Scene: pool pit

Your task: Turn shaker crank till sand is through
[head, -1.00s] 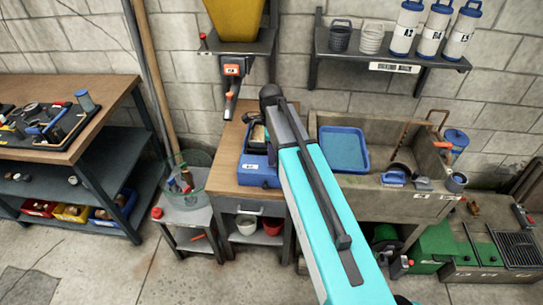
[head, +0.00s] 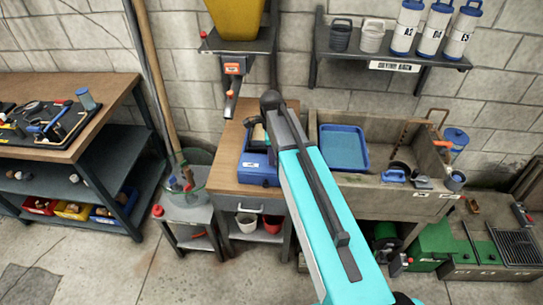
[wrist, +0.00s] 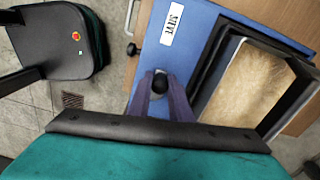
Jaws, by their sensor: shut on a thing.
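The blue shaker (head: 257,170) sits on the wooden bench, partly hidden by my arm in the head view. In the wrist view its blue body (wrist: 200,30) carries a white label, and a dark frame beside it holds pale tan sand (wrist: 245,88). The sand covers most of the visible frame floor. The black crank knob (wrist: 160,82) shows below the label. My gripper (wrist: 161,92) is shut on this knob, one finger on each side. The crank's arm is hidden under the knob and fingers. My gripper is hidden in the head view.
A yellow hopper (head: 236,18) hangs on the wall above the bench, with a spout below. A sink (head: 405,205) with a blue tray (head: 343,148) stands to the right. A small grey cart (head: 187,210) stands to the left. Some bench top (head: 228,150) is bare.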

